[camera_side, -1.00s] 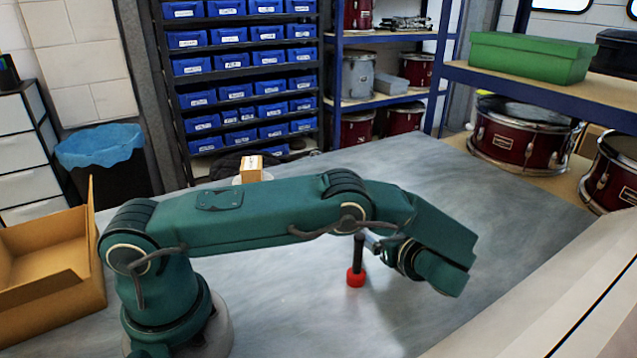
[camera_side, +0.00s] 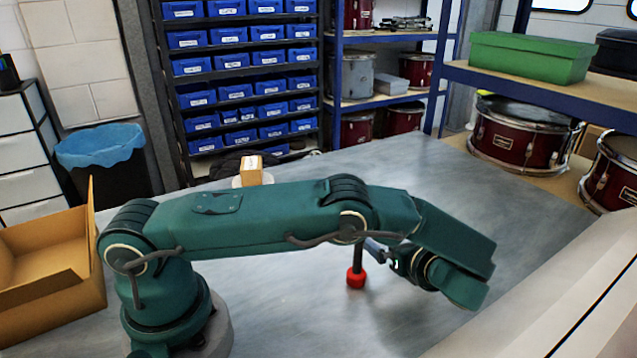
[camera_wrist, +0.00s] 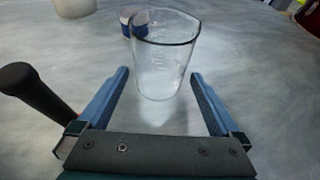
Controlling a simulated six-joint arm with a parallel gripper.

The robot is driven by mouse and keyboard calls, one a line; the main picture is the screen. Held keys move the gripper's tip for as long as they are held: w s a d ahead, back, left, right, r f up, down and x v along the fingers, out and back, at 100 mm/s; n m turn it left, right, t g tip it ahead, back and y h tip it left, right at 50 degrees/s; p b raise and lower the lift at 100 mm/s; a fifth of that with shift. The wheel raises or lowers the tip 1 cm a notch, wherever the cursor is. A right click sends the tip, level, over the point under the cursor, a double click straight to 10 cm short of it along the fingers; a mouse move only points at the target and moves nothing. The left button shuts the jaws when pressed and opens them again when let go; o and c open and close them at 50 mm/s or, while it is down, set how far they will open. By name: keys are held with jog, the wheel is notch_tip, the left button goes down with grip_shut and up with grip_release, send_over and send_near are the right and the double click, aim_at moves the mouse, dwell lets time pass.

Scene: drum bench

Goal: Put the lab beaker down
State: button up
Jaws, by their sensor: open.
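The clear glass lab beaker (camera_wrist: 165,62) stands upright on the grey bench in the wrist view, just ahead of my gripper. My gripper (camera_wrist: 159,73) is open, with its two blue fingers spread apart. The beaker's lower part shows between and just beyond the fingertips, with no clear contact on either side. In the side view my gripper (camera_side: 378,248) is small and partly hidden by my arm, and I cannot make out the beaker there.
A black-handled tool with a red end (camera_side: 356,277) stands close to my gripper; its dark handle (camera_wrist: 36,92) is left of the fingers. A small blue-and-white item (camera_wrist: 134,21) is behind the beaker. An open cardboard box (camera_side: 50,265) is at left. The right bench is clear.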

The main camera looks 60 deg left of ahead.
jog(key=v, duration=0.8)
jog(key=shift+d, duration=0.2)
